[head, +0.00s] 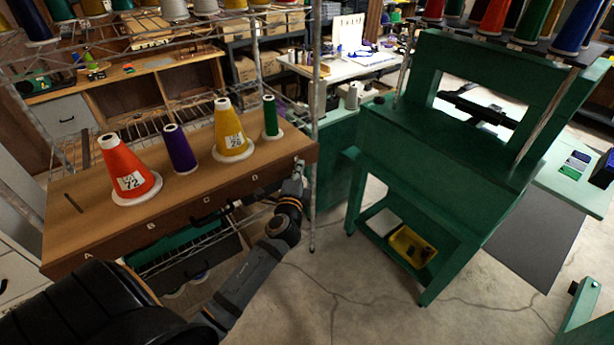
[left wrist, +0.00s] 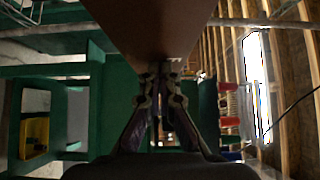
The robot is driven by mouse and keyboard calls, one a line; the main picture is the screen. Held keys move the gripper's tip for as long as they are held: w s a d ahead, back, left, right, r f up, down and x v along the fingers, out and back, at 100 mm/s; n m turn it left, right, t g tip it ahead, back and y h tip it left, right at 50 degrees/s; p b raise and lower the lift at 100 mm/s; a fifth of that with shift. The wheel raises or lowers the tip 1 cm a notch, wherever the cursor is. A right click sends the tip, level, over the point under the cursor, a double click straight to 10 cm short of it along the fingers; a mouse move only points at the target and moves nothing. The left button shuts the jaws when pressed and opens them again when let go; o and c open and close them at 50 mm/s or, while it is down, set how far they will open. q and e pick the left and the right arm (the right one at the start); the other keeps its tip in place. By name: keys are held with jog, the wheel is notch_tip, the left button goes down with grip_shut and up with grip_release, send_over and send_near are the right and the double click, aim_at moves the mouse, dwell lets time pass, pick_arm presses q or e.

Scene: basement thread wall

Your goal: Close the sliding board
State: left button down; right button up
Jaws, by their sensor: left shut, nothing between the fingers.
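The sliding board is a brown wooden board (head: 92,200) in the head view, jutting from the wire rack with letters along its front edge. Standing on it are an orange cone (head: 125,168), a purple spool (head: 180,150), a yellow cone (head: 230,130) and a green spool (head: 270,118). My left gripper (head: 299,166) is at the board's right end, its fingertips partly hidden by the board. In the left wrist view its fingers (left wrist: 160,72) are together and empty, close to the board's brown surface (left wrist: 165,25); whether they touch it I cannot tell. My right gripper is out of view.
A green machine frame (head: 440,150) stands right of the board, with a yellow bin (head: 411,245) on its low shelf. A rack post (head: 315,120) stands close by my left gripper. Concrete floor (head: 350,290) is clear in front.

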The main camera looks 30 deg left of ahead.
aim_at(269, 141)
pick_arm(q)
jog(key=w+a, duration=0.1)
jog(key=a, duration=0.1)
jog(key=w+a, duration=0.1)
jog(key=a, duration=0.2)
jog(key=w+a+b, duration=0.1)
jog(key=a, duration=0.1)
jog(key=shift+a+f, duration=0.15)
jog(key=shift+a, duration=0.05)
jog(key=w+a, duration=0.1)
jog(key=a, duration=0.2)
jog(key=w+a+b, duration=0.1)
jog(key=a, duration=0.1)
jog(key=w+a+b, duration=0.1)
jog(key=a, duration=0.2)
jog(key=shift+w+a, duration=0.5)
jog(key=shift+a, duration=0.25)
jog(key=shift+r, duration=0.25)
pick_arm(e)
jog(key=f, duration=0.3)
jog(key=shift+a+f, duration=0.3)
pick_arm(q)
jog(key=shift+r, duration=0.15)
